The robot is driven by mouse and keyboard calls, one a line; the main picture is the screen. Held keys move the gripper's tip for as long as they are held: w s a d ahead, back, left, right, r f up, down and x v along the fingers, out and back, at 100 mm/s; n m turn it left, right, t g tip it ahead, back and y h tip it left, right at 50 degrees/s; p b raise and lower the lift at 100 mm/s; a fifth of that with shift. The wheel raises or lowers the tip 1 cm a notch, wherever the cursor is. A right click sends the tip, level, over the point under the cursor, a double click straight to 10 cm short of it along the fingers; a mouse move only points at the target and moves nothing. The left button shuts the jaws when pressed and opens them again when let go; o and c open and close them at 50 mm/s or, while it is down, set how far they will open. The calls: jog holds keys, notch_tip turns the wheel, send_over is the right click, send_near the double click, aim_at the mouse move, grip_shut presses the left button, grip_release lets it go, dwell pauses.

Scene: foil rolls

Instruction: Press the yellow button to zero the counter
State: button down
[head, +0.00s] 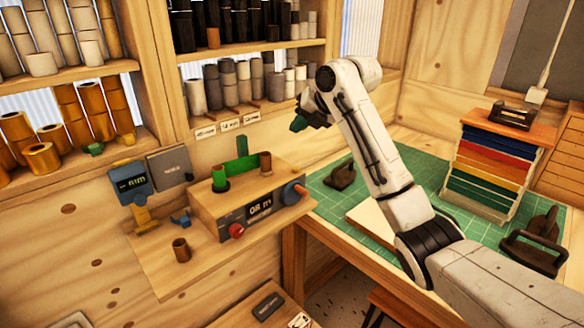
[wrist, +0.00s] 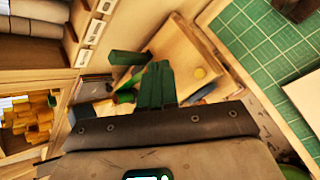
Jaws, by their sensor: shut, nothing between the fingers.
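A wooden counter box (head: 250,205) stands on the shelf bench, with a dark display (head: 259,208) that seems to read "08 m". A round yellow button (wrist: 199,73) shows on a wooden top in the wrist view, to the right of my fingers. I cannot pick the button out in the head view. My gripper (head: 299,123) has dark green fingers and hangs in the air above and right of the box. In the wrist view my gripper (wrist: 155,85) has its fingers together and empty, apart from the button in the picture.
Shelves of rolls (head: 240,85) rise behind. A green mat (head: 400,175) covers the right table.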

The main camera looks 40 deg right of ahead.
aim_at(298, 169)
jog(key=shift+f, duration=0.15)
jog(key=shift+f+b, duration=2.7)
jog(key=shift+f, duration=1.6)
jog(key=shift+f, duration=0.4)
jog(key=shift+f+b, duration=0.5)
jog(key=shift+b, duration=0.05)
jog(key=shift+r+p, duration=0.55)
jog(key=shift+r, duration=0.4)
